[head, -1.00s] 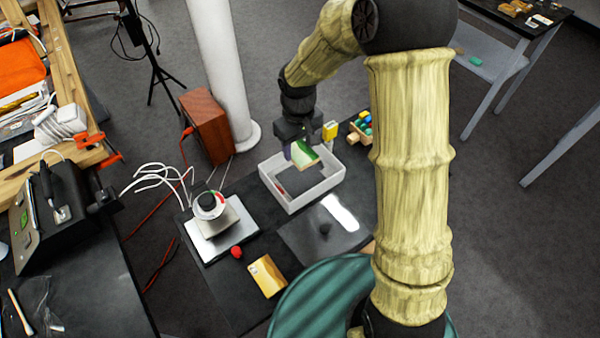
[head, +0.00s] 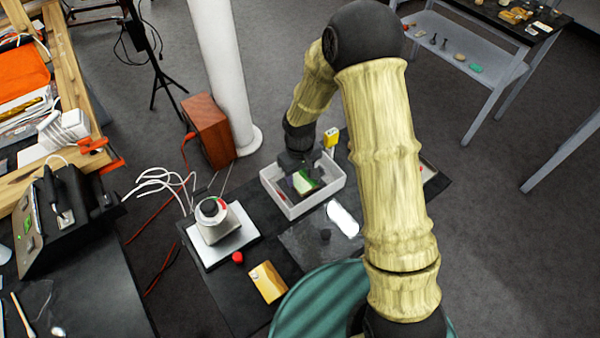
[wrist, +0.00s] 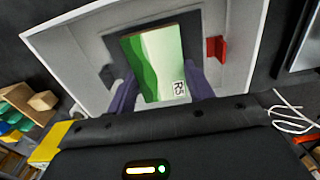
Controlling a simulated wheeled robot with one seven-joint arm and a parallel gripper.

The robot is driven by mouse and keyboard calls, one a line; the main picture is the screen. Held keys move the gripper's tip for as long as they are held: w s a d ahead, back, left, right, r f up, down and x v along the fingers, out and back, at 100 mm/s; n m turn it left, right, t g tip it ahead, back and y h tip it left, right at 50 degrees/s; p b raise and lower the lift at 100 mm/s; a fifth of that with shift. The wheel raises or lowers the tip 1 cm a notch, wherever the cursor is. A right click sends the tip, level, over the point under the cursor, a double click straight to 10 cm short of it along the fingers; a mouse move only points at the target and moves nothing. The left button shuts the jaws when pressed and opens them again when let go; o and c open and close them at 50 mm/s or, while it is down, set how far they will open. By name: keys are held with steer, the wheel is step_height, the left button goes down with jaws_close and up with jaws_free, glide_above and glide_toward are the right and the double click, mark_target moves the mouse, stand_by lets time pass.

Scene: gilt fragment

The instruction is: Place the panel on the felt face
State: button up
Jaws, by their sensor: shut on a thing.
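The panel (wrist: 158,62) is a flat rectangular piece with green and pale bands and a small label reading R5 at one corner. My gripper (wrist: 160,88) is shut on it, with a purple finger at each side. The panel also shows in the head view (head: 305,183), inside the outline of the white tray (head: 318,200). In the wrist view a dark square patch (wrist: 111,54) lies behind the panel on the tray floor, possibly the felt face. The panel hides most of it, and I cannot tell whether they touch.
A red block (wrist: 215,49) stands in the tray beside the panel. A yellow object (head: 331,137) shows behind the tray.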

mark_target(300, 177)
steer(key=shift+f, duration=0.2)
steer(key=shift+f, duration=0.2)
steer(key=o, duration=1)
steer(key=shift+o, duration=0.2)
steer(key=shift+r, duration=0.1)
step_height(300, 177, up, 12)
steer(key=shift+r+b, duration=0.15)
steer(key=shift+b, duration=0.25)
